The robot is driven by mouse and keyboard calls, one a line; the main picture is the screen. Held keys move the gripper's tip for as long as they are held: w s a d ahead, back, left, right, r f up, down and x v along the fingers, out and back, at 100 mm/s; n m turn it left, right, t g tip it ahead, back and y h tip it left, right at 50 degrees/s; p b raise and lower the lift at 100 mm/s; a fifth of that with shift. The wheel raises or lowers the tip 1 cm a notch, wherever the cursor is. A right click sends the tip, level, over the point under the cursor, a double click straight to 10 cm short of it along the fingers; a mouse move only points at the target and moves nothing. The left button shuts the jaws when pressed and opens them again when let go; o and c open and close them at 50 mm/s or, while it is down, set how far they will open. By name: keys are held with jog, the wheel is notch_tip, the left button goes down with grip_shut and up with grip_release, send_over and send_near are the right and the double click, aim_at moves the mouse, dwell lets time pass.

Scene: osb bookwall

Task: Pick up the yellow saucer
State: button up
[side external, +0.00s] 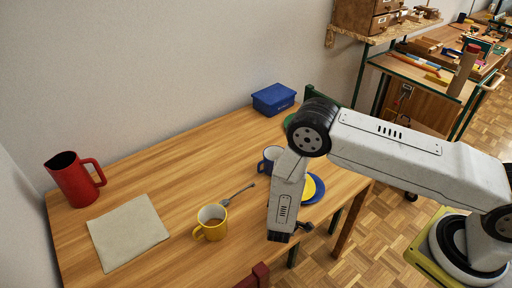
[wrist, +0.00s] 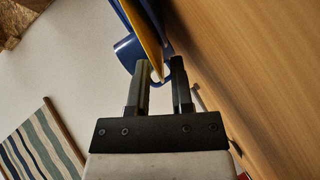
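The yellow saucer (side external: 319,186) lies on a blue plate (side external: 326,195) near the right edge of the table, partly hidden behind my arm in the side external view. In the wrist view the saucer (wrist: 146,36) appears almost edge-on, with the blue plate (wrist: 131,12) beside it. My gripper (wrist: 160,62) is open, its two dark fingers apart. The saucer's near rim shows at the gap between the fingertips, with space on its sides. I cannot tell whether a finger touches it. In the side external view my gripper is mostly hidden by the arm.
A blue mug (side external: 270,159) stands close left of my arm. A yellow mug (side external: 211,222), a fork (side external: 238,194), a beige napkin (side external: 128,232) and a red pitcher (side external: 74,180) are further left. A blue box (side external: 273,99) sits at the back.

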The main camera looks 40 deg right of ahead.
grip_shut()
dwell(1.6)
